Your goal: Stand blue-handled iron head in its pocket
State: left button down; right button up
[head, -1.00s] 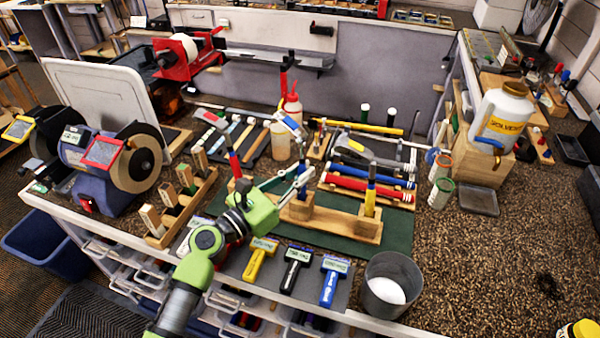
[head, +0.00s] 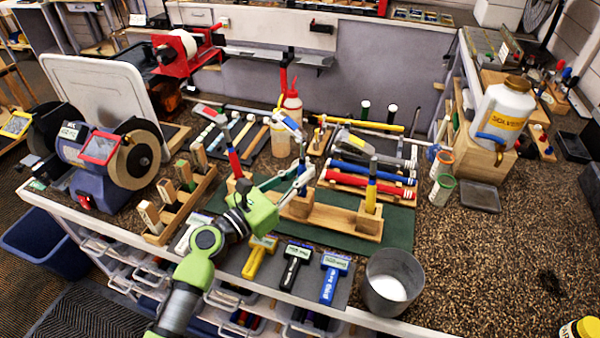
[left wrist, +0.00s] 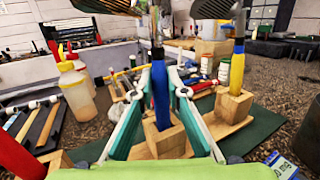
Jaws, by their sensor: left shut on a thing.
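The blue-handled iron head (left wrist: 161,95) is between the fingers of my left gripper (left wrist: 158,88), which is shut on its blue handle. The handle is close to upright, and its lower end meets the top of the middle wooden block (left wrist: 160,143). I cannot tell how deep it sits in the pocket. In the head view my left gripper (head: 298,188) is over the wooden rack (head: 330,216), with the metal head (head: 288,124) above it. A red-handled one (head: 234,162) and a yellow-handled one (head: 371,190) stand in the end blocks. My right gripper is not in view.
Tagged tools in yellow, black and blue (head: 331,282) lie in front of the rack. A metal cup (head: 391,283) stands at the front right. Squeeze bottles (head: 291,105) stand behind. A grinder (head: 105,150) is at the left.

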pick_arm(q)
jog(key=shift+r, duration=0.1)
jog(key=c, duration=1.9)
grip_release()
jog(key=v, duration=1.2)
jog(key=shift+b+v, duration=1)
jog(key=shift+v, duration=3.55)
